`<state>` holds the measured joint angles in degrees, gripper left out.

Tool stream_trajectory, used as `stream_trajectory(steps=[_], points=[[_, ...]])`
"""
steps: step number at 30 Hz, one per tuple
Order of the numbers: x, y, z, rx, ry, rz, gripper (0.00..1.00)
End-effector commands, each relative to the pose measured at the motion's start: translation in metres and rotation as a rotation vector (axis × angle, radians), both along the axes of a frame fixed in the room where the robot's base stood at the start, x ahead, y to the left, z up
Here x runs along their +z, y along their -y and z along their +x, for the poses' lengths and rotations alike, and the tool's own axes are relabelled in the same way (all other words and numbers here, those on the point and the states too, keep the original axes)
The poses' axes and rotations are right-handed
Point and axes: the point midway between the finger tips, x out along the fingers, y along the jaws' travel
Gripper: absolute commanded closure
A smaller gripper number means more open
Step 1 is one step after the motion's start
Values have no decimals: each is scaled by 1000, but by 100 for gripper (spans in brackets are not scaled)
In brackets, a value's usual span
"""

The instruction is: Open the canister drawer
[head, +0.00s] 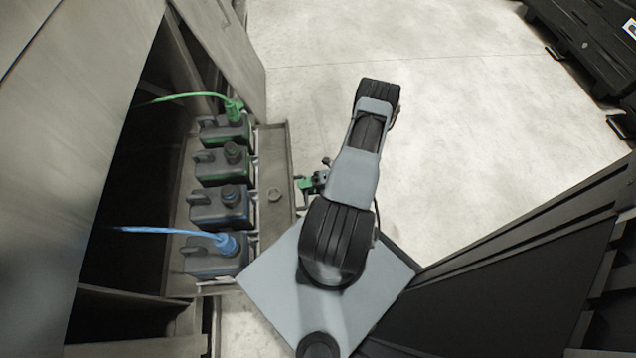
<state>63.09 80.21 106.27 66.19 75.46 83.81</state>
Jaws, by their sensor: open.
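The canister drawer (274,165) is a grey metal tray at the left in the head view, holding several dark canisters in a row. It appears to stick out at least partly from the dark cabinet opening. My gripper (308,184), with green parts, is open just right of the drawer's outer edge. I cannot tell whether it touches the drawer. The fingertips are small in view, and the drawer's handle cannot be made out. A green hose runs to the far canister (222,128) and a blue hose to the near canister (212,262).
An open cabinet door panel (225,52) stands beyond the drawer. Dark ribbed crates (535,262) stand at the lower right, and another dark crate (585,45) at the upper right. Pale floor (470,130) lies clear between them.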

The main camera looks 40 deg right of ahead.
Motion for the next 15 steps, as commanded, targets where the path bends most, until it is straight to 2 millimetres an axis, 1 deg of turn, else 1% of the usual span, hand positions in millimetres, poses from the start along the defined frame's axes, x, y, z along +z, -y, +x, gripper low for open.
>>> stream_trajectory(steps=[5, 15], points=[[8, 22, -16, -8, 1, -2, 59], [21, 74, -58, -5, 1, -2, 59]])
